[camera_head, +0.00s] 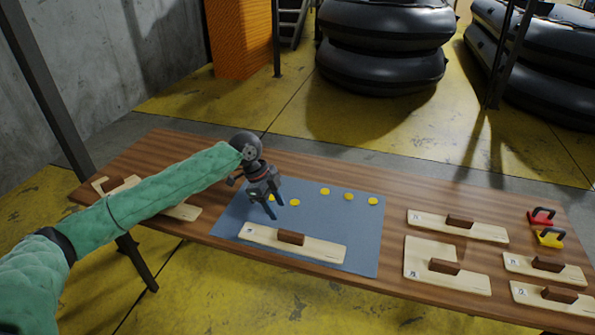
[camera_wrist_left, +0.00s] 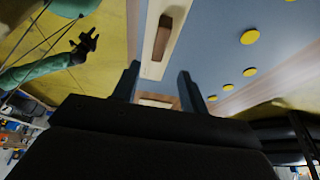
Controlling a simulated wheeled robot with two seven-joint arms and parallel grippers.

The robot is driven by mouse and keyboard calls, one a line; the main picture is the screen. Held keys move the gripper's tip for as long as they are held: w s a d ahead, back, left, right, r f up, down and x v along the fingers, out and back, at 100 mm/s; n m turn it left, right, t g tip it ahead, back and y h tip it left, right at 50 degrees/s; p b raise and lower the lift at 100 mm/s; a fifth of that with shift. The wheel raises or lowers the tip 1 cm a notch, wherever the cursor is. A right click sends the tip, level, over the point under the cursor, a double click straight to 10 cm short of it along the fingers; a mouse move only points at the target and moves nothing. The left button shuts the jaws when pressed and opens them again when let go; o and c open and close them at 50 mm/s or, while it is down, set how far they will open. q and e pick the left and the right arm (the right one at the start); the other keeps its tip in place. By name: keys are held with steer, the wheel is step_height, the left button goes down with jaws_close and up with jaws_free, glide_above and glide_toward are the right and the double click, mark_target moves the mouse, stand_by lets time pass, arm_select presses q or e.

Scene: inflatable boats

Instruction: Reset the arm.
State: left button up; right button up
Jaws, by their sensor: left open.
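My left arm, in a green quilted sleeve, reaches in from the left in the head view. Its dark left gripper (camera_head: 276,208) is open and empty above the blue mat (camera_head: 330,215), behind a pale wooden board (camera_head: 330,249) with a brown handle (camera_head: 291,237). In the left wrist view the two fingers of the left gripper (camera_wrist_left: 160,70) stand apart, with the board (camera_wrist_left: 152,68) and its handle (camera_wrist_left: 163,37) beyond them. My right gripper (camera_wrist_left: 84,45) shows small at the left of the wrist view, on a green arm; its jaws are too small to judge.
Several yellow discs (camera_head: 325,191) lie on the mat. More boards with brown handles (camera_head: 458,226) lie on the wooden table (camera_head: 190,150) at right and left. Red (camera_head: 541,217) and yellow (camera_head: 551,238) handled pieces sit at the right end. Black inflatable boats (camera_head: 385,40) stand behind.

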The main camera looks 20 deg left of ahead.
arm_select(q)
steer(key=shift+n+t, duration=0.5)
steer(key=shift+n, duration=0.4)
steer(key=s+d+f, duration=0.3)
steer(key=d+f, duration=0.1)
steer(key=s+d+f, duration=0.4)
steer(key=shift+s+d, duration=0.15)
steer(key=shift+d, duration=0.05)
steer(key=s+d+f+n+t, duration=0.2)
steer(key=s+d+f+n, duration=0.25)
steer(key=s, duration=0.35)
steer(key=s+a+f+n+y, duration=0.2)
steer(key=s+a+n, duration=0.3)
steer(key=s, duration=0.4)
steer(key=s+a+f+n+y, duration=0.2)
steer(key=s+a+n, duration=0.3)
steer(key=s, duration=0.5)
steer(key=s+d+f, duration=0.1)
steer(key=s+f, duration=0.1)
steer(key=f, duration=1.7)
steer(key=s+d+f+g, duration=0.1)
steer(key=s+d+f, duration=0.1)
steer(key=f, duration=1.8)
steer(key=shift+s+d, duration=0.3)
steer(key=shift+s, duration=0.4)
